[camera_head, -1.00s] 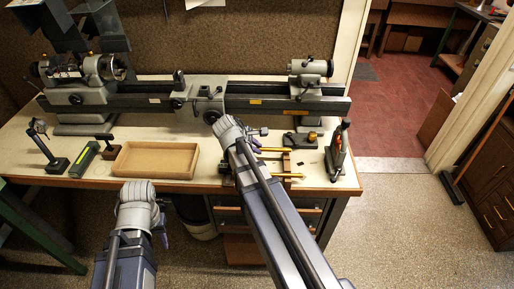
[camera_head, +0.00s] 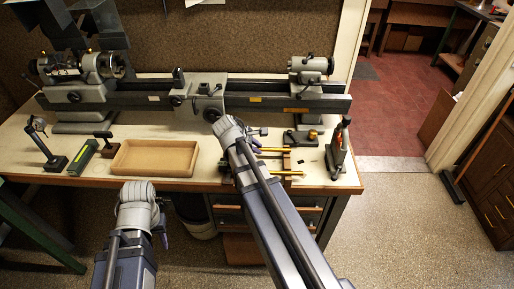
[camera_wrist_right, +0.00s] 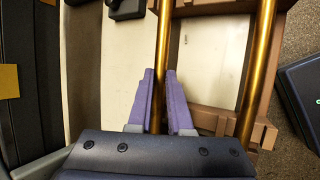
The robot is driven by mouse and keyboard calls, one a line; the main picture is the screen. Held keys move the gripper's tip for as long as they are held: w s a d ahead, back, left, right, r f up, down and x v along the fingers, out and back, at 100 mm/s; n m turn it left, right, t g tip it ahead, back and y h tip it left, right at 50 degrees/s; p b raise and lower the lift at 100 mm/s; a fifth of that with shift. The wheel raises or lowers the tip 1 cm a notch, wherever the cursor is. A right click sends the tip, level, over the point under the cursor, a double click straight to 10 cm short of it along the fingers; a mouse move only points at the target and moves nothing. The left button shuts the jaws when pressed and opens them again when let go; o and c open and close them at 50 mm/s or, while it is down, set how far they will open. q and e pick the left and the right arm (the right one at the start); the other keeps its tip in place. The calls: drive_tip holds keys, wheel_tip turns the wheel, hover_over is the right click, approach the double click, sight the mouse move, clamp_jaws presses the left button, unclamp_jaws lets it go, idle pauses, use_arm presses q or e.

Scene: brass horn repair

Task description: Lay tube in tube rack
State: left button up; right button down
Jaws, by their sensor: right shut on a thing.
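My right gripper (camera_wrist_right: 160,72) is shut on a thin brass tube (camera_wrist_right: 163,35), which runs between its purple fingers. In the head view the held tube (camera_head: 274,150) lies level over the right part of the bench. The brown wooden tube rack (camera_wrist_right: 207,122) is beside the fingers, and it also shows in the head view (camera_head: 287,163). A second brass tube (camera_wrist_right: 258,60) lies across the rack, parallel to the held one. I cannot tell whether the held tube touches the rack. My left gripper (camera_head: 163,228) is low in front of the bench, its fingertips mostly hidden.
An empty wooden tray (camera_head: 153,172) lies on the bench (camera_head: 215,160) left of my right arm. A lathe-like machine (camera_head: 200,98) runs along the back. A small upright tool stand (camera_head: 338,155) is right of the rack, near the bench's right edge.

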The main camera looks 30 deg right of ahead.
drive_tip(key=shift+f, duration=0.2)
drive_tip(key=c, duration=0.8)
unclamp_jaws()
drive_tip(key=shift+o, duration=0.2)
drive_tip(key=p+v, duration=0.6)
drive_tip(key=v, duration=0.2)
drive_tip(key=shift+d, duration=0.1)
drive_tip(key=shift+f, duration=0.1)
